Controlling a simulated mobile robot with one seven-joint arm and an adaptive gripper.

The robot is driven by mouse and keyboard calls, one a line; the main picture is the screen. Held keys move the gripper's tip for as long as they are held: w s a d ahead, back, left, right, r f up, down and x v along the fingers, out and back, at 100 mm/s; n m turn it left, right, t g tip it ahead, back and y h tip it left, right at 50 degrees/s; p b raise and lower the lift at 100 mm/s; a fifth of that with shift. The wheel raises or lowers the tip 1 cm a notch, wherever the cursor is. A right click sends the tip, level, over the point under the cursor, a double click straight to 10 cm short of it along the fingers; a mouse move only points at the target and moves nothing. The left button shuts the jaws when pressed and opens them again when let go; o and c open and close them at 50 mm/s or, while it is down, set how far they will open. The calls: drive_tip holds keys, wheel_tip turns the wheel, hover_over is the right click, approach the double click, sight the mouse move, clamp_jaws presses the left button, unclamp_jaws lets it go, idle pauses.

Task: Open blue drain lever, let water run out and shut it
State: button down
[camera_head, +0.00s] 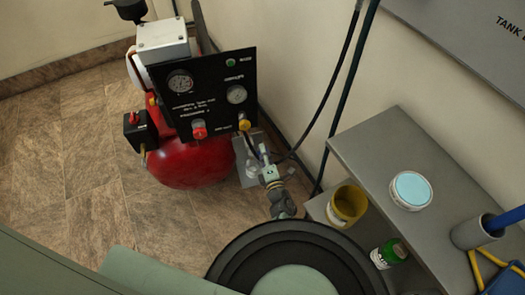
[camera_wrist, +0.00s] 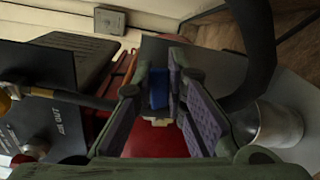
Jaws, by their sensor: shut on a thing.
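The blue drain lever (camera_wrist: 158,92) shows between the finger pads of my gripper (camera_wrist: 167,88) in the wrist view. The fingers are shut on it and cover part of it. In the head view my gripper (camera_head: 269,173) is low beside the right end of the red compressor tank (camera_head: 190,160); the lever cannot be made out there. The red tank also shows behind the fingers in the wrist view (camera_wrist: 155,140). I cannot tell how far the lever is turned, and no running water shows.
A black gauge panel (camera_head: 212,100) stands above the tank, close to my gripper. Dark hoses (camera_head: 335,100) hang by the wall. A grey bench (camera_head: 385,150) with a yellow pot (camera_head: 347,203) is at right.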

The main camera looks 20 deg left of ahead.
drive_tip(key=shift+w+f+m, duration=0.1)
drive_tip(key=shift+f+m, duration=0.25)
drive_tip(key=shift+m, duration=0.75)
drive_tip(key=c, duration=1.6)
unclamp_jaws()
drive_tip(key=shift+f, duration=0.1)
wheel_tip(320, 180, up, 10)
